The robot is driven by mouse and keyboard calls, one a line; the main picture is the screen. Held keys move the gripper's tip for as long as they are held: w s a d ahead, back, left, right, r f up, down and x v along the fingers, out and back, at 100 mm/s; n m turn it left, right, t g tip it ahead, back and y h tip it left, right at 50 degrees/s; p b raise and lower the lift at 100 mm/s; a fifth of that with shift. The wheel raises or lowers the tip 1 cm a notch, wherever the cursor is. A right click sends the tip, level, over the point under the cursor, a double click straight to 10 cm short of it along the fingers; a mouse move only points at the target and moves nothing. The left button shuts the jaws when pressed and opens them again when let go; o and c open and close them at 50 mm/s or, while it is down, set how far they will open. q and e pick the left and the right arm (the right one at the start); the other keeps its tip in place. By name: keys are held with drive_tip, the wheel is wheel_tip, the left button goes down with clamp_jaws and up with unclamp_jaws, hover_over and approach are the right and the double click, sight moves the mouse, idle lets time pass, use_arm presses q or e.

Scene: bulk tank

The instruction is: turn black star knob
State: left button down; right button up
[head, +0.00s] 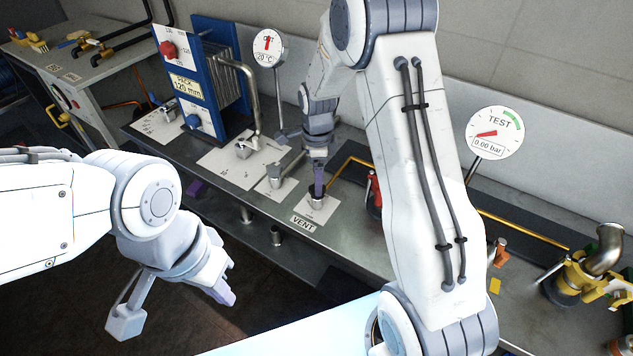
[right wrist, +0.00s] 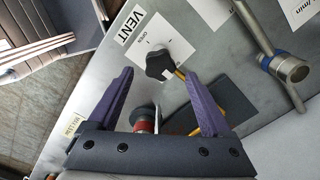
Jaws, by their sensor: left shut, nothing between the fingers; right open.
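The black star knob (right wrist: 160,62) sits on a white plate marked OPEN, beside the VENT label (right wrist: 133,26), in the right wrist view. In the head view the knob (head: 312,195) is partly hidden under my right gripper (head: 318,186). My right gripper (right wrist: 161,76) is open. In the right wrist view the knob appears between its purple fingertips, with gaps on both sides and no visible contact. I cannot tell how deep the knob sits between the fingers. My left gripper (head: 223,292) is shut and empty, low in front of the bench and apart from the knob.
A TEST gauge (head: 494,134) reads 0.00 bar. A blue plate pack (head: 215,75) stands at the back left. A red-handled part (head: 374,190) stands just right of the knob. Yellow pipework (head: 575,277) is at the far right. Other metal valves stand left along the bench.

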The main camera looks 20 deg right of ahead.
drive_tip(key=shift+s+f, duration=0.1)
drive_tip(key=shift+f, duration=1.65)
